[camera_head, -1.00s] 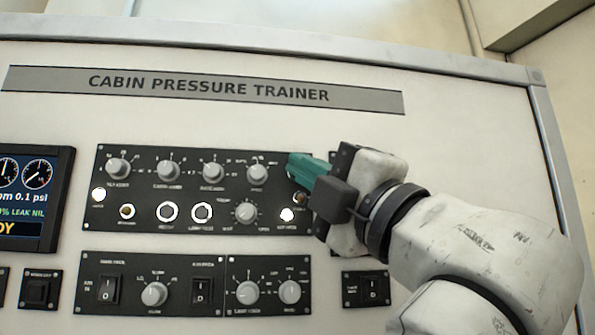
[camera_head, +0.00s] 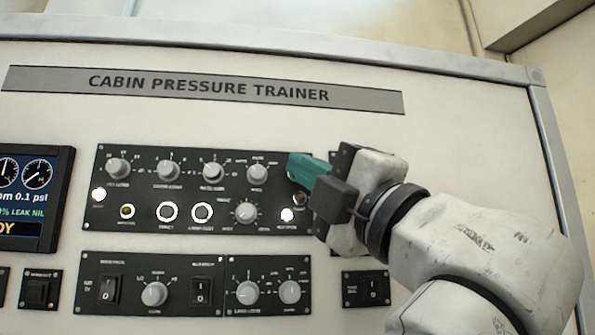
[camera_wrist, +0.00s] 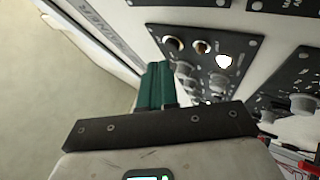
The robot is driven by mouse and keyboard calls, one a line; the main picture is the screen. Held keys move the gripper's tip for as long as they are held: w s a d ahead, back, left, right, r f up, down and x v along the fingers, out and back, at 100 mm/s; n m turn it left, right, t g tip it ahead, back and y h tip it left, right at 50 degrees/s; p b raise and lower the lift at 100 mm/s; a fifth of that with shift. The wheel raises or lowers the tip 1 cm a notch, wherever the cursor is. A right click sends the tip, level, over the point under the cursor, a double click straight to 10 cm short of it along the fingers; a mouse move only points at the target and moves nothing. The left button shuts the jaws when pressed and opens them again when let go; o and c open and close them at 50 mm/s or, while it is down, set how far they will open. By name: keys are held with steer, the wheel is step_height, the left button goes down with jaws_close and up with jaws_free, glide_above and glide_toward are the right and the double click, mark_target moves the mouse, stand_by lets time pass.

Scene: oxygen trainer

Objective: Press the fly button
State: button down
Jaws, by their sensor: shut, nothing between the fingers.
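My gripper (camera_head: 296,163) is at the upper right corner of the main black control panel (camera_head: 147,190) in the head view. Its teal fingers (camera_wrist: 155,85) are together and empty, and they also show in the wrist view. The panel has a row of knobs on top and round buttons, lamps and a larger knob below. I cannot read which button is marked fly. I cannot tell whether the fingertips touch the panel face.
A display screen (camera_head: 36,197) is at the left edge. Lower panels carry rocker switches and knobs, such as the black panel (camera_head: 130,262). A grey title strip (camera_head: 205,90) runs above.

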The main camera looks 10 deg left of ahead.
steer(key=shift+w, duration=0.1)
stand_by(0.3)
steer(key=shift+w+a, duration=0.1)
steer(key=shift+w, duration=0.2)
steer(key=shift+w+a, duration=0.15)
steer(key=shift+w, duration=0.3)
stand_by(0.9)
steer(key=shift+s, duration=0.1)
steer(key=shift+s+d, duration=0.25)
steer(key=shift+s, duration=0.45)
steer(key=shift+s+d+b, duration=0.2)
steer(key=shift+s+d, duration=0.05)
steer(key=shift+s, duration=0.55)
steer(key=shift+s+d+b, duration=0.2)
steer(key=shift+s, duration=0.6)
steer(key=shift+s+d+b, duration=0.2)
steer(key=shift+s+d, duration=0.05)
steer(key=shift+s, duration=0.55)
